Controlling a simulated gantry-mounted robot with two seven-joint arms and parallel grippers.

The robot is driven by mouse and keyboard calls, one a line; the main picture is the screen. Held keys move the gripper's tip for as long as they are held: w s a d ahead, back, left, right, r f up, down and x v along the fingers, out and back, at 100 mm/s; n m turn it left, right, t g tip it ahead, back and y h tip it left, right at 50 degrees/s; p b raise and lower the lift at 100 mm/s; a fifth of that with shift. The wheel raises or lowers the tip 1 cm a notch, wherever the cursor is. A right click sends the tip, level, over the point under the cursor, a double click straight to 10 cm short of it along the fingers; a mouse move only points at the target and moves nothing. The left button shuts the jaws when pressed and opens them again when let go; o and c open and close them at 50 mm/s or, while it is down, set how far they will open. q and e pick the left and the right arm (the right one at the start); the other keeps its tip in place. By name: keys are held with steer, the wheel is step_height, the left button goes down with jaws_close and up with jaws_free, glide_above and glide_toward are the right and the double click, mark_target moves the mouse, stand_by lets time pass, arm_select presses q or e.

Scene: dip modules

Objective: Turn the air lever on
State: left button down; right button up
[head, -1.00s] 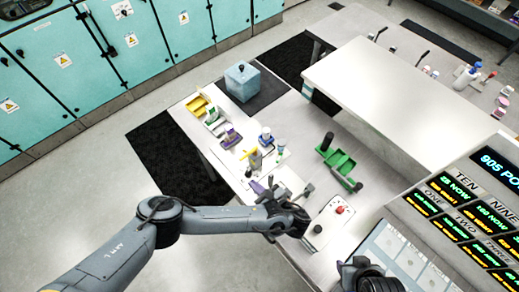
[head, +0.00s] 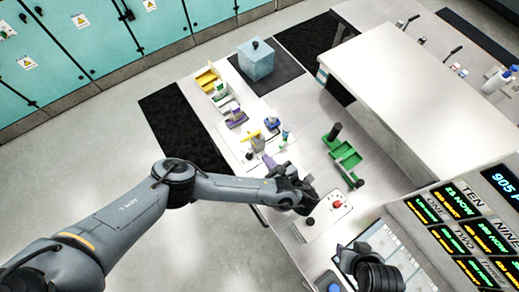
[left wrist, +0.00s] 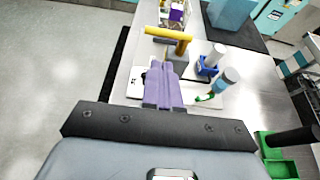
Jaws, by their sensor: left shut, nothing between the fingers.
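A yellow lever (head: 252,136) stands on the white panel of the left-hand bench; I take it to be the air lever. In the left wrist view its yellow bar (left wrist: 168,33) lies crosswise on a brownish post. My left gripper (head: 268,160) is just on the near side of it, pointing towards it. Its purple fingers (left wrist: 165,68) are shut and empty, with their tips in front of the lever's post. I cannot tell whether they touch it. A dark part at the bottom of the head view seems to be my right arm; its fingers are not clear.
A blue-and-white item (left wrist: 210,61) and a blue-capped bottle (left wrist: 226,80) stand close right of the lever. A green tray (head: 344,153) lies further right. A panel with a red knob (head: 337,204) is near my left wrist. A blue box (head: 256,60) stands behind.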

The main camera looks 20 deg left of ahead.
mark_target(251, 136)
arm_select(q)
steer(key=b+x, duration=0.5)
steer(key=x, duration=0.4)
steer(key=shift+w+a+f+b, duration=0.2)
steer(key=shift+a+b, duration=0.1)
